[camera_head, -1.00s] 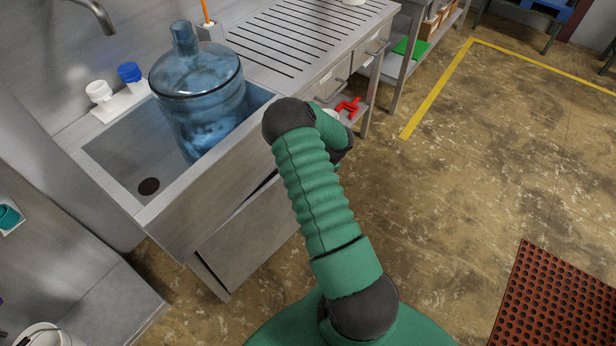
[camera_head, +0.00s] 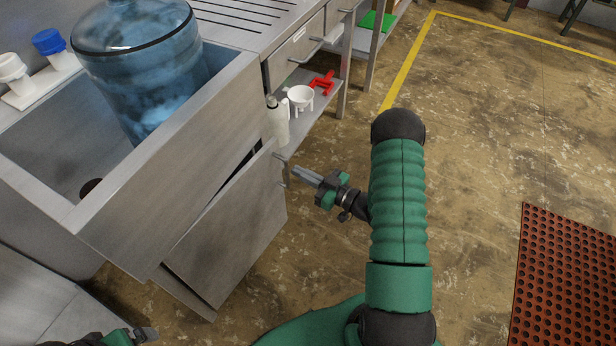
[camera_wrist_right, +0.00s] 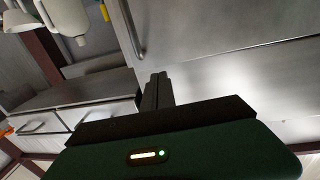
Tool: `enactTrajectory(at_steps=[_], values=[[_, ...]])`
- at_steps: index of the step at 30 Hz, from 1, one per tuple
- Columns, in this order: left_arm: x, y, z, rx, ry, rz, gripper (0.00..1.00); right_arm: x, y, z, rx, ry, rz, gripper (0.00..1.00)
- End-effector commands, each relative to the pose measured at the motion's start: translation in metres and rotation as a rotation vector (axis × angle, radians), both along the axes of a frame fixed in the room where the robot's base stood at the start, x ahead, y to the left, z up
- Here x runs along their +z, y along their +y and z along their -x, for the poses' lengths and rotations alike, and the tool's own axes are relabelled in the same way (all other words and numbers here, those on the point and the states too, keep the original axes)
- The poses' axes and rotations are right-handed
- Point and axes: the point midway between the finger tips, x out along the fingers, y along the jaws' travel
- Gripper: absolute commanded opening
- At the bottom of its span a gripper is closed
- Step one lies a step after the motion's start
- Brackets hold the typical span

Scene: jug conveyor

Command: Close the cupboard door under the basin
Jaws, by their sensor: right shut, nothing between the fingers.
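The cupboard door (camera_head: 232,228) under the steel basin (camera_head: 165,165) stands ajar, with a dark gap along its upper edge. A small bar handle (camera_head: 282,172) is at its right edge. My right gripper (camera_head: 298,173) is shut and empty, with its tips just right of the handle; I cannot tell whether they touch. In the right wrist view, its shut fingers (camera_wrist_right: 157,90) point at a steel panel (camera_wrist_right: 215,30), with a bar handle (camera_wrist_right: 131,30) just left of them. My left gripper (camera_head: 145,335) shows only partly at the bottom left edge.
A large blue jug (camera_head: 145,65) stands in the basin. A white bottle (camera_head: 277,120), a white funnel-like item (camera_head: 301,97) and a red item (camera_head: 322,83) are on the shelf right of the cupboard. The floor (camera_head: 470,130) to the right is clear up to a red mat (camera_head: 565,275).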

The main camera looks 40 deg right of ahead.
Motion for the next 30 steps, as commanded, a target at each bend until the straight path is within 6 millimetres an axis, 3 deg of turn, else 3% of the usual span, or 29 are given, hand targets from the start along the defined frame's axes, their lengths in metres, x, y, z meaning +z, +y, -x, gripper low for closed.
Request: enactTrajectory(at_steps=[6, 12, 18, 27, 30], values=[[-0.016, 0.000, 0.000, 0.000, 0.001, 0.000, 1.00, -0.003, 0.015, -0.047, 0.004, -0.001, 0.004, 0.00], [-0.027, 0.000, 0.000, 0.000, 0.001, 0.000, 1.00, -0.003, 0.024, -0.080, 0.003, -0.001, 0.003, 0.00], [-0.029, 0.000, 0.000, 0.000, 0.000, 0.000, 1.00, -0.001, 0.027, -0.092, 0.002, 0.000, 0.003, 0.00], [-0.029, 0.000, 0.000, 0.000, 0.000, 0.000, 1.00, -0.001, 0.027, -0.093, 0.002, 0.000, 0.003, 0.00], [-0.031, 0.000, 0.000, 0.000, 0.000, 0.000, 1.00, -0.002, 0.031, -0.104, 0.004, 0.001, 0.005, 0.00]])
